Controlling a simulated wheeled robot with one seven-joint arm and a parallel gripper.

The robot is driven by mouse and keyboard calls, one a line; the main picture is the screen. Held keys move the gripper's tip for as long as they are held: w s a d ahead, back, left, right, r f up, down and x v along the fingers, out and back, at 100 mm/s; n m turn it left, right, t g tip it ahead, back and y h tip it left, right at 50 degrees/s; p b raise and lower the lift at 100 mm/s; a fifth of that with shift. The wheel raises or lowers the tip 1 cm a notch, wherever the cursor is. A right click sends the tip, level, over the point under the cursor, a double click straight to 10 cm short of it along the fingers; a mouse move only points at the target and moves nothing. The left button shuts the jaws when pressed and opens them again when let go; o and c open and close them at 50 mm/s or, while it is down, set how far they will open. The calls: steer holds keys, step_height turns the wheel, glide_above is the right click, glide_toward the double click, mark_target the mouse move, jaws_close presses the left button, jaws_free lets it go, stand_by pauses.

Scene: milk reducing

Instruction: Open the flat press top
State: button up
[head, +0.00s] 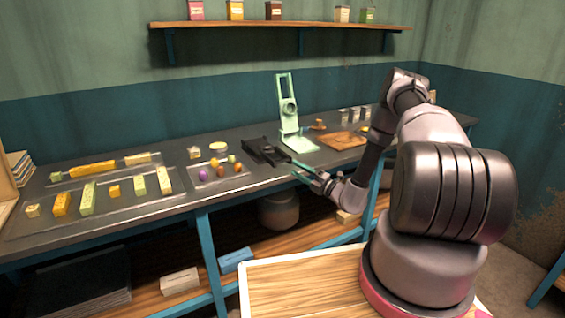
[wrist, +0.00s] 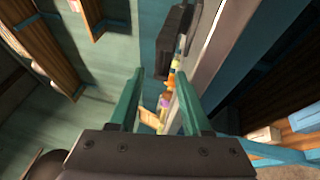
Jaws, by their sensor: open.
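A black, low device that looks like the flat press (head: 262,151) sits on the dark counter near its front edge, left of the pale green stand. Its parts are small and dark here, and I cannot clearly tell whether its top is up or down. A black block, probably the same press (wrist: 174,40), shows in the upper middle of the wrist view, ahead of the fingers. My gripper (head: 298,170), with green fingers, is just right of the press at the counter's front edge. In the wrist view my gripper (wrist: 159,82) has its fingers apart, with nothing held between them.
A pale green upright stand (head: 287,110) rises behind the press. A wooden board (head: 345,140) lies to its right. A small tray (head: 218,183) of coloured pieces and a larger tray (head: 100,212) of yellow and green blocks lie left. A wall shelf (head: 350,24) hangs above.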

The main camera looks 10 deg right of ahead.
mark_target(283, 161)
steer(key=x, duration=0.8)
steer(key=shift+c, duration=0.2)
jaws_close()
stand_by(1.1)
